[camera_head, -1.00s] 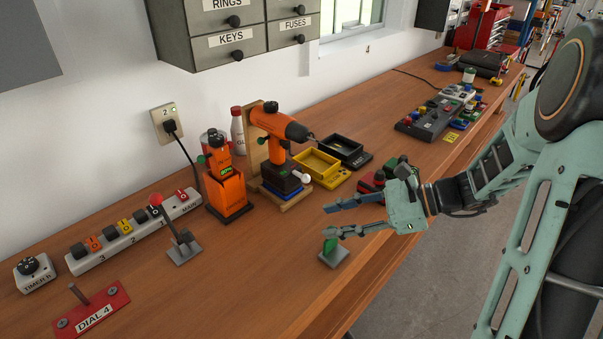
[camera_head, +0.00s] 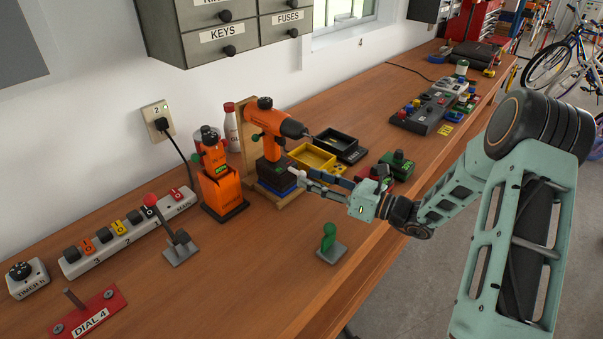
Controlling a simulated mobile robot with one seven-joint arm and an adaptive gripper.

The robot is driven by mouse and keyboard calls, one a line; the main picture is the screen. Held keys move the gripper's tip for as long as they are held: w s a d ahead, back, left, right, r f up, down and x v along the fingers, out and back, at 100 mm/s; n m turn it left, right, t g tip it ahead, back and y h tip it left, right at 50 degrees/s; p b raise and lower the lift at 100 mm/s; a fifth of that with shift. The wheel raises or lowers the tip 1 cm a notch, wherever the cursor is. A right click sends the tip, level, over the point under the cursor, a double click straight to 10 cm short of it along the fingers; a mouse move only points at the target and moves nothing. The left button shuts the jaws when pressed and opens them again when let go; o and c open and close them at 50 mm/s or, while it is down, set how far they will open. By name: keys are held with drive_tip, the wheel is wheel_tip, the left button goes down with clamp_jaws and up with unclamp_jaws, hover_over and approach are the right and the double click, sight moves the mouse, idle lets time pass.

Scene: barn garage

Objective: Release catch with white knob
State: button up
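The orange drill (camera_head: 273,122) stands on a wooden stand with a dark battery base (camera_head: 270,174) near the wall. The white knob, at the right side of that base, is mostly hidden now by my fingertips. My gripper (camera_head: 303,177) reaches in from the right, its fingertips at the knob. The two fingers are a little apart, closer together than before. I cannot tell whether they touch or hold the knob.
A yellow tray (camera_head: 313,157) and a black tray (camera_head: 338,145) lie just behind my fingers. A green-handled lever (camera_head: 329,241) stands in front, and a red-knobbed lever (camera_head: 177,245) at left. An orange charger (camera_head: 222,187) stands left of the drill.

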sight(302, 175)
drive_tip(key=shift+x, duration=1.8)
